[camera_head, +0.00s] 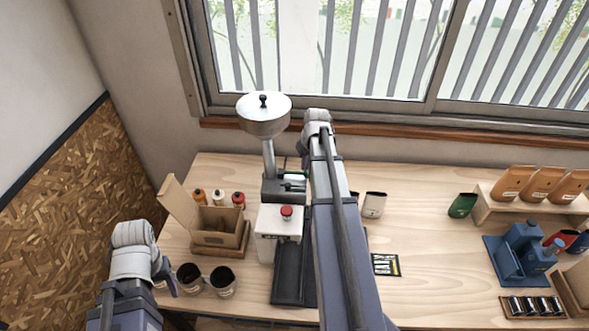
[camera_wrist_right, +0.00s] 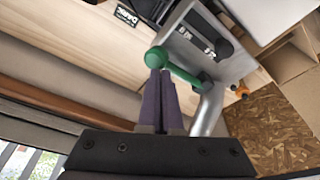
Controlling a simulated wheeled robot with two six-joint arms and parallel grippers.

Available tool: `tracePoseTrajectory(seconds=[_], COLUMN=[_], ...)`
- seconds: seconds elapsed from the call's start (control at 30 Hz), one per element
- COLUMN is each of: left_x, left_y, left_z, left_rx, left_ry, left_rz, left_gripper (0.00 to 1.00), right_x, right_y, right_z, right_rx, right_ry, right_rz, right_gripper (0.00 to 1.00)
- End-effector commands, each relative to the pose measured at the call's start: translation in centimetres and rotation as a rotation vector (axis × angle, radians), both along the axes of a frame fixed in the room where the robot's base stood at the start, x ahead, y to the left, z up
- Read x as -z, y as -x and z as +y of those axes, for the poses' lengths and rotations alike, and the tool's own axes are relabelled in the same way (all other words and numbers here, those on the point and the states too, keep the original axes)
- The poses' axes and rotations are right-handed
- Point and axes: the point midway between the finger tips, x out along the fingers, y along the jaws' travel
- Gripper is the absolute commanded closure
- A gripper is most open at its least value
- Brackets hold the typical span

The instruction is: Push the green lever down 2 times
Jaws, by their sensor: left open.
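The green lever (camera_wrist_right: 180,70) juts from the grey machine in the right wrist view, with a round knob on its end. In the head view my right arm hides this gripper. My left gripper (camera_head: 165,278) is open at the lower left, away from the lever, near two dark-filled cups.
The machine has a metal hopper (camera_head: 264,115) and a white box with a red button (camera_head: 286,212). A cardboard box (camera_head: 219,240) and several bottles stand to its left. A black tray (camera_head: 288,285) lies in front. Blue containers (camera_head: 522,252) stand at the right. The window is behind.

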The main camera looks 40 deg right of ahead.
Motion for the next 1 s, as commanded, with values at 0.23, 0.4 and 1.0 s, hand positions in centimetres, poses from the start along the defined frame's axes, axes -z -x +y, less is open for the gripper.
tracePoseTrajectory(seconds=[0.23, 0.4, 1.0], left_x=[-0.1, -1.0, -6.1], left_y=[0.0, 0.0, 0.0], left_z=[0.0, 0.0, 0.0], left_rx=[0.000, 0.000, 0.000], left_ry=[0.000, 0.000, 0.000], left_rz=[0.000, 0.000, 0.000], left_gripper=[0.43, 0.43, 0.43], right_x=[-0.1, -1.0, -6.1], right_y=[0.0, 0.0, 0.0], right_z=[0.0, 0.0, 0.0], right_rx=[0.000, 0.000, 0.000], right_ry=[0.000, 0.000, 0.000], right_rz=[0.000, 0.000, 0.000], right_gripper=[1.00, 1.00, 1.00])
